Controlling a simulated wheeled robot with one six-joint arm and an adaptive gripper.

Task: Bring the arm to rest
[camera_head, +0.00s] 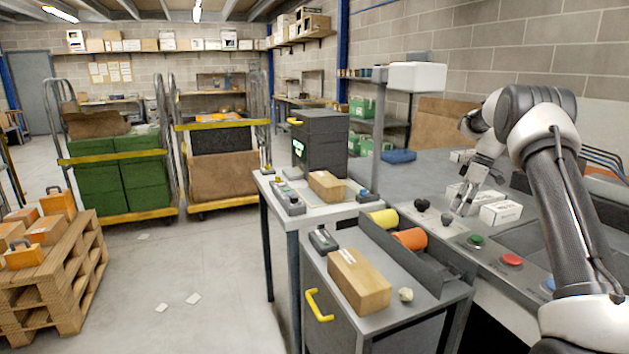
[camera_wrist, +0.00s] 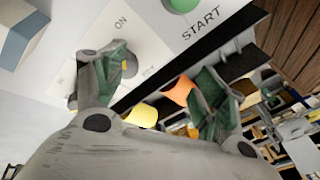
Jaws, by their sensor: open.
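My gripper (camera_head: 465,200) hangs at the end of my arm, over the control panel on the right. Its fingers point down beside a white box and close to two dark knobs (camera_head: 446,219). In the wrist view my gripper (camera_wrist: 160,88) has its green-padded fingers spread, with nothing held between them. The left finger covers part of a white plate (camera_wrist: 118,35) marked ON. A green button (camera_wrist: 182,5) marked START shows at the top edge. Whether a finger touches the panel or a knob cannot be told.
White boxes (camera_head: 500,213) stand right beside the gripper. A green button (camera_head: 475,241) and a red button (camera_head: 511,260) sit in front. Yellow (camera_head: 384,220) and orange (camera_head: 410,239) rolls lie in a grey tray nearby. Open floor (camera_head: 200,270) is at left.

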